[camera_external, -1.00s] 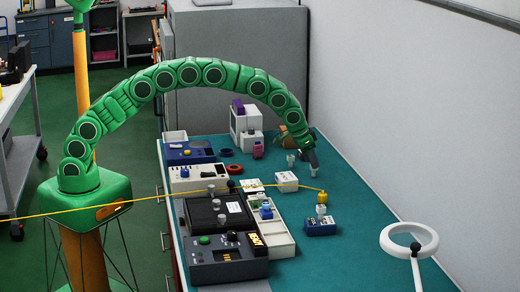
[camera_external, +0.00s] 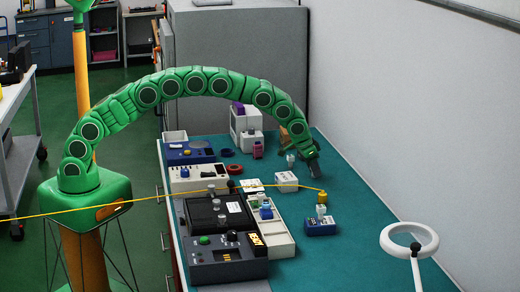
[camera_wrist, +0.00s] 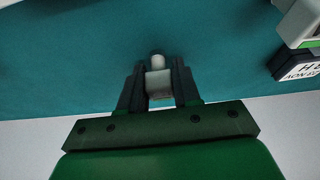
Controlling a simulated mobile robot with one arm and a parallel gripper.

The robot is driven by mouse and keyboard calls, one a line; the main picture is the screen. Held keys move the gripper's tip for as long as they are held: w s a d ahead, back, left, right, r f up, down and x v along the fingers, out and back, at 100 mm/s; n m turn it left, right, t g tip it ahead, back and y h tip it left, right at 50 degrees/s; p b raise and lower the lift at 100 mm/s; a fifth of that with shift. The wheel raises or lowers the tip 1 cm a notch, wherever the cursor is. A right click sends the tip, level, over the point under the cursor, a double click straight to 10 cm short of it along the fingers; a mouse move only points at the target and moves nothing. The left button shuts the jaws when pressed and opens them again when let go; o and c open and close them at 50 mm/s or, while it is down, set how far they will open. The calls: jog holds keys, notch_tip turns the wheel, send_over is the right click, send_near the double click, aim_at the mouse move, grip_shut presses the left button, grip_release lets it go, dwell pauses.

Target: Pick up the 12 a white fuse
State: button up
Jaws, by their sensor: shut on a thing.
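In the wrist view my gripper (camera_wrist: 157,82) is shut on a small white fuse (camera_wrist: 159,83). It has a pale block body and a rounded white tip that points away from me. Dark fingers press on both sides of it. In the outside view my gripper (camera_external: 315,177) points down, low over the far right part of the teal bench. The held fuse cannot be made out there, and its 12 A marking is not readable.
A white box (camera_external: 286,182) and a small white piece (camera_external: 290,160) stand left of my gripper. A blue block (camera_external: 320,228), instruments (camera_external: 226,258) and a ring lamp (camera_external: 408,240) are nearer. A wall (camera_external: 400,110) bounds the right. Teal bench (camera_external: 360,215) is clear beside it.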

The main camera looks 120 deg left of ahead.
jog(key=shift+c, duration=0.6)
jog(key=shift+r, duration=0.1)
jog(key=shift+w+r, duration=0.1)
jog(key=shift+r, duration=1.35)
jog(key=shift+s+d+r, duration=0.35)
jog(key=shift+s+r, duration=0.2)
jog(key=shift+r, duration=0.2)
jog(key=s+d+r, duration=0.7)
jog(key=s+r, duration=0.1)
jog(key=s, duration=0.2)
jog(key=shift+s+d+r, duration=0.15)
jog(key=shift+d+r, duration=0.1)
jog(key=shift+d, duration=0.05)
